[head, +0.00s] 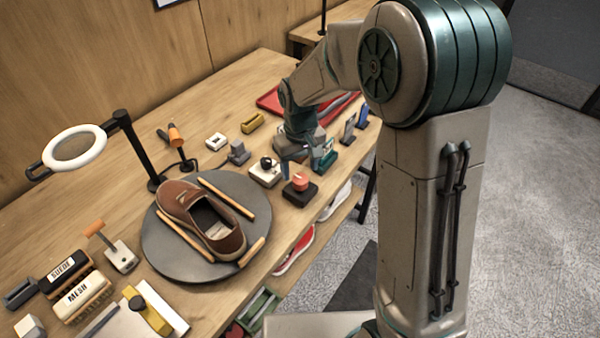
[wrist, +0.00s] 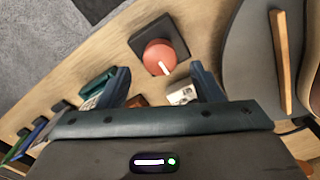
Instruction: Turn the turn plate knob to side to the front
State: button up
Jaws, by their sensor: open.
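A red round knob (head: 300,181) with a white pointer line sits on a black square base near the table's front edge. In the wrist view the knob (wrist: 160,56) lies just ahead of the fingertips, its white line pointing down toward my gripper. My gripper (head: 300,170) is open, pointing down above and just behind the knob. In the wrist view my gripper's fingers (wrist: 159,70) stand apart with nothing held; contact with the knob cannot be told. The dark round turn plate (head: 165,256) carries a brown shoe (head: 205,220) and wooden sticks, left of the knob.
A white box with a black knob (head: 265,172) stands left of my gripper. Small blocks and a red tray (head: 270,101) lie behind it. Brushes (head: 82,296) and a ring lamp (head: 75,147) are at left. Shoes sit on a shelf below the front edge.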

aim_at(300, 177)
jog(key=shift+f, duration=1.6)
jog(key=c, duration=1)
